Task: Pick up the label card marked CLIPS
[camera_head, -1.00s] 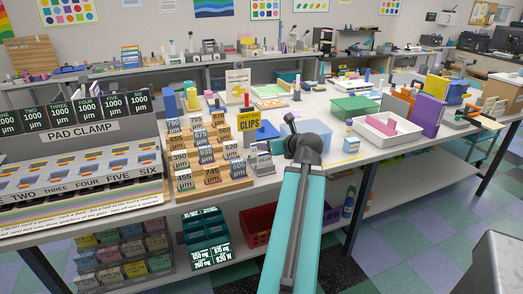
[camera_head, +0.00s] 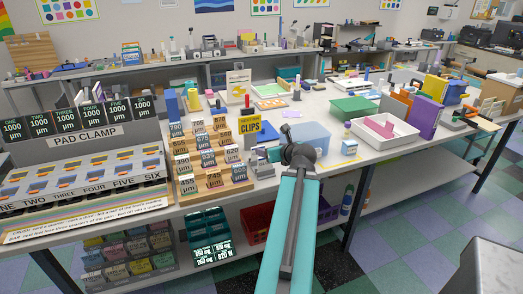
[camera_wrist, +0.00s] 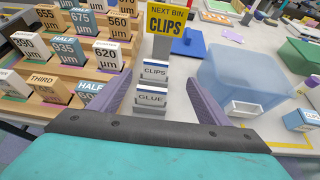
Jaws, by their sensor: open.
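The CLIPS label card (camera_wrist: 154,72) is a small white card with a dark blue band. It stands upright behind a similar GLUE card (camera_wrist: 151,98) in the wrist view. My gripper (camera_wrist: 158,84) is open and empty. Its two purple-grey fingers stand on either side of the cards, with a visible gap on the right. Whether the left finger touches a card I cannot tell.
A yellow NEXT BIN CLIPS sign (camera_wrist: 167,19) stands just behind the cards. A wooden stepped rack (camera_wrist: 98,91) of thickness cards is close on the left. A translucent blue bin (camera_wrist: 247,72) is on the right. A white tray (camera_head: 385,135) sits farther right.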

